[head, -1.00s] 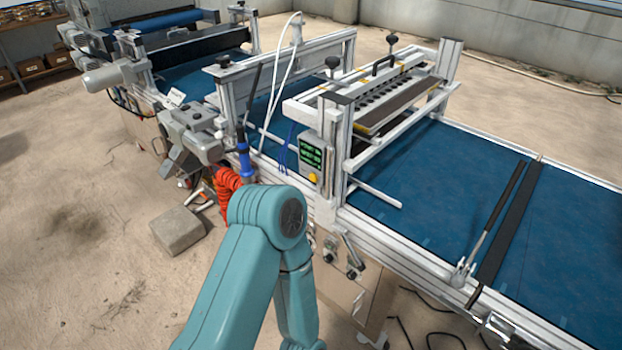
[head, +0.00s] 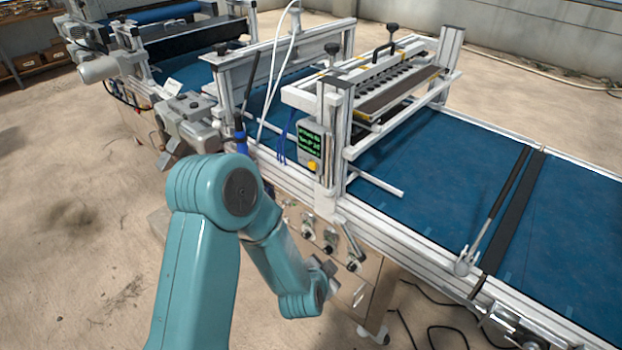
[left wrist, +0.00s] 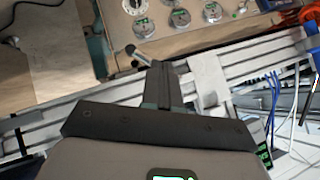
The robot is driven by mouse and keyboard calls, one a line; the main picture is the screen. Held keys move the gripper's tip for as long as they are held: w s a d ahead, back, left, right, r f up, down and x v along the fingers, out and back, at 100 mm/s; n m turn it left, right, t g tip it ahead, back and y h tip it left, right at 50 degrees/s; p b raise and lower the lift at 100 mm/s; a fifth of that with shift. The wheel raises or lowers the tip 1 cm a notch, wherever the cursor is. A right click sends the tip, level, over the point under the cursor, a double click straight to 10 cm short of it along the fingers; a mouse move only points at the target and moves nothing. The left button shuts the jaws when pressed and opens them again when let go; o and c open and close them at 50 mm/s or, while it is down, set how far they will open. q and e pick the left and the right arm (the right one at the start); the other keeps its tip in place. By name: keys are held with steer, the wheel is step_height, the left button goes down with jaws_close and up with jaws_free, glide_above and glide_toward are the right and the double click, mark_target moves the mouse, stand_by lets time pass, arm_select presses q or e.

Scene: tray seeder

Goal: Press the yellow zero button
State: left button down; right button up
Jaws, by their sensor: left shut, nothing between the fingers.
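The yellow button (head: 312,166) sits at the lower part of a small grey control box with a green-lit display (head: 310,142), fixed to the side of the seeder frame. My left arm comes in from the lower left and bends down in front of the machine's side, below and in front of the box. My left gripper (left wrist: 161,70) shows in the left wrist view with its dark fingers together and nothing between them. It is apart from the button. The display's edge shows at lower right in the left wrist view (left wrist: 264,154); I cannot make out the button there. My right gripper is not in view.
Several round dials (left wrist: 180,18) are on the wooden cabinet panel below the rail. The blue conveyor belt (head: 420,180) runs past the metal frame. Blue cables (head: 285,135) hang left of the box. Bare concrete floor lies at the left.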

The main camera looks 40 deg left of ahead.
mark_target(312, 166)
arm_select(q)
steer(key=a+r+n+t+y+b, duration=0.2)
steer(key=a+r+n+y+b, duration=0.2)
steer(key=a+r, duration=1.1)
steer(key=r+y+b, duration=0.1)
steer(key=y+b, duration=0.1)
steer(key=y, duration=0.1)
steer(key=shift+w+t+y, duration=0.15)
steer(key=shift+t+y, duration=0.25)
steer(key=shift+r, duration=0.1)
steer(key=w+p, duration=0.1)
steer(key=w, duration=0.7)
steer(key=shift+w+d+p, duration=0.4)
stand_by(0.4)
steer(key=shift+w, duration=0.45)
